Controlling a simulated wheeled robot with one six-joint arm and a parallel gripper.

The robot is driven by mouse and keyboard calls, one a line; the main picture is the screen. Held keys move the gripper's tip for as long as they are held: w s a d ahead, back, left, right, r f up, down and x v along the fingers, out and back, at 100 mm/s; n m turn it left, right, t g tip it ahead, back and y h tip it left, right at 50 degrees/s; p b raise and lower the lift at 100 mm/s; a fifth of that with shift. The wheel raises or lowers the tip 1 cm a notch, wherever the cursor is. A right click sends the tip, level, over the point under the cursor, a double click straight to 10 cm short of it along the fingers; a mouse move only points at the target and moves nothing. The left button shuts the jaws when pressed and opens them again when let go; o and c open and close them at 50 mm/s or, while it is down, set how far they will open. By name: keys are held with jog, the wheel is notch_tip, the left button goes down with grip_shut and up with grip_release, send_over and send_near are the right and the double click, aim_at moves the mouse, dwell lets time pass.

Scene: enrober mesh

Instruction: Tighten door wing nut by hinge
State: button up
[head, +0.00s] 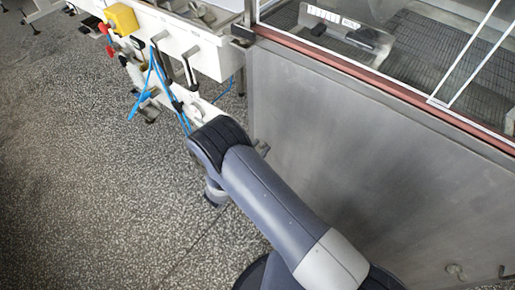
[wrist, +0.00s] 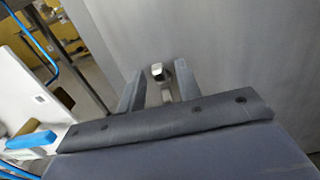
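My gripper (wrist: 158,69) is open, with one finger on each side of the fitting. A gap shows between the left finger and the fitting; the right finger is close, and contact cannot be told. In the head view my arm hides most of the gripper, and a small grey stub (head: 262,148) shows beside the panel (head: 340,130). The hinge cannot be made out.
A white machine frame (head: 190,50) with blue cables (head: 157,80), a yellow box (head: 122,19) and red knobs stands at the upper left. Small fittings (head: 457,271) sit low on the panel at right. A glazed mesh conveyor (head: 420,45) lies above. Speckled floor (head: 90,190) is clear at left.

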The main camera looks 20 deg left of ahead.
jog(key=shift+c, duration=0.3)
grip_shut()
jog(key=shift+b, duration=0.4)
jog(key=m+b, duration=0.2)
jog(key=b, duration=0.1)
jog(key=m+b, duration=0.1)
jog(key=shift+s+d+f+m, duration=0.15)
jog(key=shift+d+f+m, duration=0.15)
jog(key=shift+f+m, duration=0.1)
jog(key=m+b, duration=0.4)
jog(key=b, duration=0.2)
jog(key=f+m+b, duration=0.1)
jog(key=m+b, duration=0.4)
jog(key=b, duration=0.2)
jog(key=d+m+b, duration=0.1)
jog(key=m+b, duration=0.3)
jog(key=b, duration=0.2)
jog(key=shift+s+d+f+m, duration=0.1)
jog(key=shift+s+f+m, duration=0.1)
jog(key=shift+s+m, duration=0.15)
jog(key=shift+r+m+b, duration=0.1)
jog(key=shift+m+b, duration=0.15)
jog(key=shift+b, duration=0.15)
